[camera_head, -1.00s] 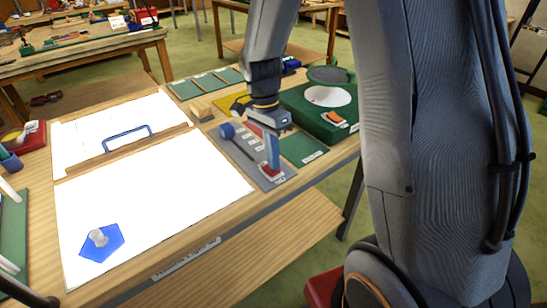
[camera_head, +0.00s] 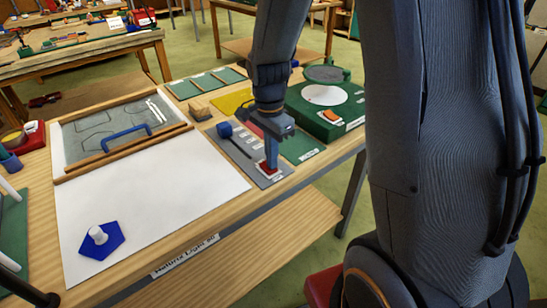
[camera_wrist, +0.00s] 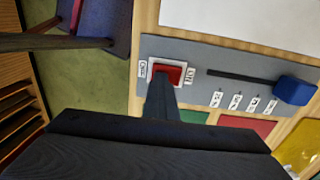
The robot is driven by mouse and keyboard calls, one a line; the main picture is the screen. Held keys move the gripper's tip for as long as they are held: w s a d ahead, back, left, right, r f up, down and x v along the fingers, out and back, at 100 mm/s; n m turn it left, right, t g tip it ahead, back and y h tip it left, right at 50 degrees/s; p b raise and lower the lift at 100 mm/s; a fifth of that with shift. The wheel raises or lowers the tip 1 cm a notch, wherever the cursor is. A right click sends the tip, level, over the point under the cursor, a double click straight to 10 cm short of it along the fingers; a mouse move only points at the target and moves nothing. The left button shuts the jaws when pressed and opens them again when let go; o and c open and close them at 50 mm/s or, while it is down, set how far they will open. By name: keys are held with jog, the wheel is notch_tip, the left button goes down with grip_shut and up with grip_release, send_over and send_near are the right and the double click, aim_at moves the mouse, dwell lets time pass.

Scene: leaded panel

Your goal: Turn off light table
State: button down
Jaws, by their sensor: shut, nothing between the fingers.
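The light table's white surface (camera_head: 150,205) is unlit and dull, with a blue pentagon piece (camera_head: 101,242) on its near left part. Its red switch (camera_head: 266,171) sits at the near end of a grey control panel (camera_head: 252,170); the switch also shows in the wrist view (camera_wrist: 168,72). My gripper (camera_head: 271,163) is shut and empty, pointing down with its tip at the red switch. In the wrist view the fingers (camera_wrist: 162,92) reach the switch's edge and hide part of it. I cannot tell whether they still touch it.
A blue slider knob (camera_head: 225,130) stands on the same panel. A green box with a white disc (camera_head: 326,95) and an orange switch (camera_head: 332,116) is close to the right. A framed board with a blue handle (camera_head: 127,137) lies at the back left.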

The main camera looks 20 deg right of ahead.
jog(key=shift+w+a+f, duration=0.2)
jog(key=shift+w+a, duration=0.1)
jog(key=shift+w, duration=0.1)
jog(key=shift+w+r, duration=0.1)
jog(key=shift+r, duration=0.1)
jog(key=shift+w+r+p, duration=0.2)
jog(key=shift+r+p, duration=0.15)
jog(key=shift+p, duration=0.35)
jog(key=r+p, duration=0.1)
jog(key=r, duration=0.1)
jog(key=s+r+p, duration=0.1)
jog(key=r+p, duration=0.1)
jog(key=shift+s+d+r, duration=0.15)
jog(key=shift+d+r, duration=0.05)
notch_tip(320, 180, up, 9)
jog(key=b, duration=0.2)
jog(key=shift+b, duration=0.35)
